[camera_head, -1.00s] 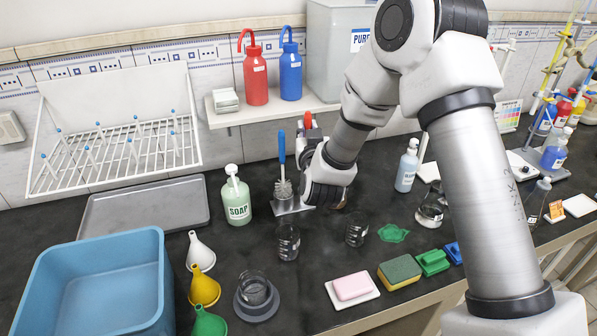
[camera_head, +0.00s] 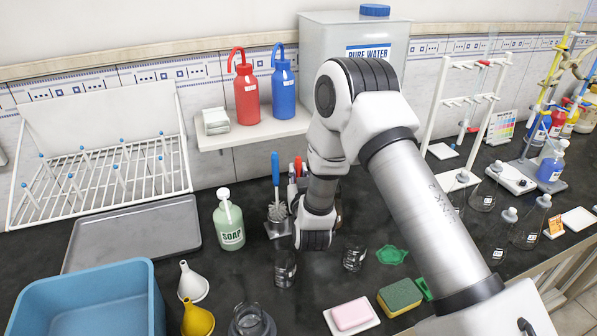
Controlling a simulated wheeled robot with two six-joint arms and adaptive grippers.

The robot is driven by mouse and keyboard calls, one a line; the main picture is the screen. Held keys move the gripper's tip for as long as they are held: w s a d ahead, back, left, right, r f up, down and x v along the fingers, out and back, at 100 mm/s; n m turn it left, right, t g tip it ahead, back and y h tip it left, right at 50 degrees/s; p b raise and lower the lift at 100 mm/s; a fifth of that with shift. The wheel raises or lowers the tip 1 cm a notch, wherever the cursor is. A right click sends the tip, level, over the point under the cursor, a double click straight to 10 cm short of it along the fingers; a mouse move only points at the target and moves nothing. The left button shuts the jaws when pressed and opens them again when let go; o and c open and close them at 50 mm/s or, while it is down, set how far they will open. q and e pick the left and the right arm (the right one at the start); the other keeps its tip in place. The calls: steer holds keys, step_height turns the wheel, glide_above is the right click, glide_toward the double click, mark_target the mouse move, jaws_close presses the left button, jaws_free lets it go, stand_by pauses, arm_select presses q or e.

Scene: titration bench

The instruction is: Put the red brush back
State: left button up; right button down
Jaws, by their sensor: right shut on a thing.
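The red brush (camera_head: 298,166) shows only as a short piece of red handle beside the blue-handled brush (camera_head: 275,170). My right gripper (camera_head: 294,188) is shut on it, mostly hidden behind my own wrist. The red brush's lower part is hidden too. The blue brush stands upright in a grey metal holder (camera_head: 276,230). The red brush is just right of it, its top at nearly the same height in the picture. I cannot tell whether the red brush is inside the holder. My left gripper is not in view.
A green soap bottle (camera_head: 229,222) stands close left of the holder. Glass beakers (camera_head: 354,254) stand in front and to the right. A shelf (camera_head: 245,131) with red and blue wash bottles is behind. A pink soap bar (camera_head: 352,313) and sponge (camera_head: 400,296) lie near the front edge.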

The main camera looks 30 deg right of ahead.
steer(key=shift+f, duration=0.15)
steer(key=c, duration=1.1)
jaws_free()
steer(key=shift+w+d+f, duration=0.1)
steer(key=shift+r, duration=0.35)
steer(key=b+v, duration=0.3)
steer(key=v, duration=0.9)
steer(key=shift+f, duration=0.15)
